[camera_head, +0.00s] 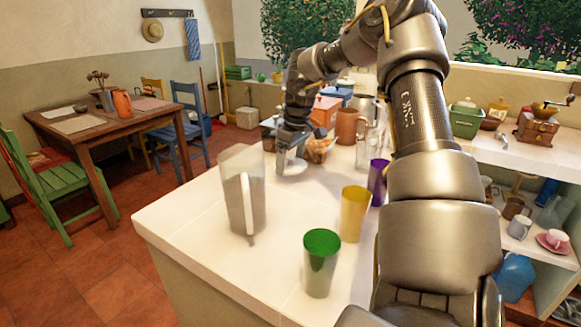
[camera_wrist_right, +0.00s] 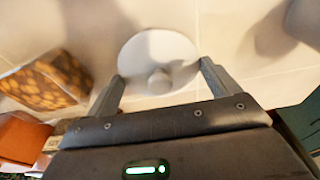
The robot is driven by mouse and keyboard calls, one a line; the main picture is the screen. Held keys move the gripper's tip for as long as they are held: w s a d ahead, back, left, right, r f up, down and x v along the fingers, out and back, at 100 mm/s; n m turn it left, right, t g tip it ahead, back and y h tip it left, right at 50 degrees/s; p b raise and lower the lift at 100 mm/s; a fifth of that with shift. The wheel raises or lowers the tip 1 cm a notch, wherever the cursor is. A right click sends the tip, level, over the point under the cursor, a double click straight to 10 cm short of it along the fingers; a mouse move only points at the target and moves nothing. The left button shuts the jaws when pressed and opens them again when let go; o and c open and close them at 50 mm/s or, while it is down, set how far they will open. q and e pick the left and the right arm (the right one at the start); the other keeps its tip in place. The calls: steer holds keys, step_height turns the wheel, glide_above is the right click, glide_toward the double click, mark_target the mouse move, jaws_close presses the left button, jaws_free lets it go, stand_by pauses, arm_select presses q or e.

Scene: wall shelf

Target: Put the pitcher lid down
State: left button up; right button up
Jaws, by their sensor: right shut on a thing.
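The pitcher lid (camera_head: 291,168) is a pale round disc at the end of my right gripper (camera_head: 287,153), low over the white counter. In the right wrist view the lid (camera_wrist_right: 150,50) shows its round knob, between the fingers of my right gripper (camera_wrist_right: 160,74), which is shut on it. I cannot tell whether the lid touches the counter. The clear pitcher (camera_head: 236,195) stands upright and open-topped to the left and nearer. My left gripper is not in view.
A green cup (camera_head: 321,262), a yellow cup (camera_head: 355,213) and a purple cup (camera_head: 377,182) stand nearer along the counter (camera_head: 190,225). A patterned item (camera_head: 319,149), a brown mug (camera_head: 348,126) and boxes crowd behind the lid. Counter between pitcher and yellow cup is clear.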

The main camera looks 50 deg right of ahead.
mark_target(291, 164)
step_height(291, 164, down, 3)
steer(key=shift+d+r, duration=0.1)
steer(key=shift+f, duration=0.3)
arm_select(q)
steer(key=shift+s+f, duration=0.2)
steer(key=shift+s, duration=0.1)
arm_select(e)
steer(key=shift+f, duration=0.1)
steer(key=o, duration=0.7)
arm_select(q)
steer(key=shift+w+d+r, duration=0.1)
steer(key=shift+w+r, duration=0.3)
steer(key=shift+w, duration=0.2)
arm_select(e)
steer(key=shift+o, duration=0.2)
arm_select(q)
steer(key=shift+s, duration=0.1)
